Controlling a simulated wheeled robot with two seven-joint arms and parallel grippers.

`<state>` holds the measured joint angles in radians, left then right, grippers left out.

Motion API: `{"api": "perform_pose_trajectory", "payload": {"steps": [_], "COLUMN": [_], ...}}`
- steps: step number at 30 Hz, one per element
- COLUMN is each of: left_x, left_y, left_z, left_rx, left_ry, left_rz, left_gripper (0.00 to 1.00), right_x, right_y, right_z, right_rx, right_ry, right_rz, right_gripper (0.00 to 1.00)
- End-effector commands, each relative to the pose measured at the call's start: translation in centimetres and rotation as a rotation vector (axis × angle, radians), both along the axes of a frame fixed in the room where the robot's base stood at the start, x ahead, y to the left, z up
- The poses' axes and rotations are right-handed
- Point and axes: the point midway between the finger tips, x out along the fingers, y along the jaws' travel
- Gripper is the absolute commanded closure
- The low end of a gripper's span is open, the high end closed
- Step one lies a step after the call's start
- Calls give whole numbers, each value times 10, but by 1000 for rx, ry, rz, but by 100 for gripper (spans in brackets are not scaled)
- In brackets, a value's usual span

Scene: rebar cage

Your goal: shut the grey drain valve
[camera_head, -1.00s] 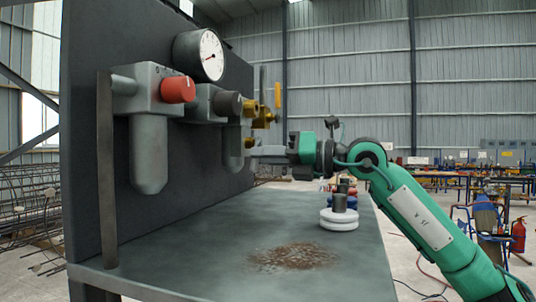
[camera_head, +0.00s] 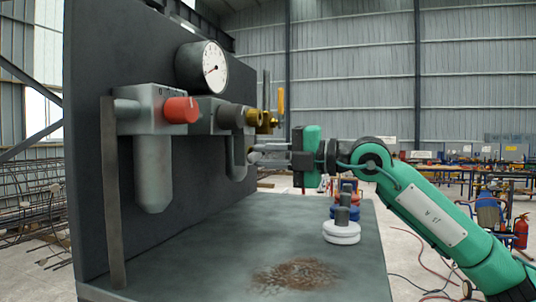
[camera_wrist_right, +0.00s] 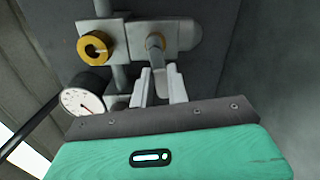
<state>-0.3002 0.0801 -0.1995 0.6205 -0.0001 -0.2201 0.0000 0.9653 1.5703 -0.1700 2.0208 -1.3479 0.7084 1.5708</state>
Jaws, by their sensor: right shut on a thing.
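The grey drain valve (camera_wrist_right: 156,55) shows in the right wrist view as a small grey part with a round, brownish-rimmed fitting. It stands out from the grey pipework on the dark panel. My right gripper (camera_head: 254,156) reaches in from the right in the head view, its jaws level beside the second grey bowl (camera_head: 236,160). In the wrist view the two pale fingers (camera_wrist_right: 160,87) are shut on the valve's handle, one on each side. The fingers hide much of the handle. My left gripper is not in view.
A red knob (camera_head: 182,109), a grey knob (camera_head: 231,116), brass fittings (camera_head: 258,120) and a pressure gauge (camera_head: 206,67) stick out from the panel (camera_head: 90,120). White, blue and red round items, the white one (camera_head: 341,232) nearest, stand on the bench (camera_head: 200,265). The bench's front is otherwise clear apart from a rusty stain.

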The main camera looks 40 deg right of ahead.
Motion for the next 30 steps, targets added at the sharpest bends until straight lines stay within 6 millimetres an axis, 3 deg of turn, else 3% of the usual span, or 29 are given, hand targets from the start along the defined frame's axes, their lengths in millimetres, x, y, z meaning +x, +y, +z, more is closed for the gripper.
{"api": "perform_pose_trajectory", "payload": {"steps": [10, 26, 27, 30], "left_x": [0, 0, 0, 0], "left_y": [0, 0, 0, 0], "left_z": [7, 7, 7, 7], "left_rx": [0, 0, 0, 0], "left_ry": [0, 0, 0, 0], "left_rz": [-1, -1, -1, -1], "left_gripper": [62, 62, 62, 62], "right_x": [0, 0, 0, 0], "right_y": [0, -1, 0, 0], "right_z": [6, 6, 6, 6], "right_rx": [124, 147, 147, 147], "right_ry": [62, 73, 73, 73], "right_rz": [-2, -1, -1, -1], "right_gripper": [100, 100, 82, 62]}}
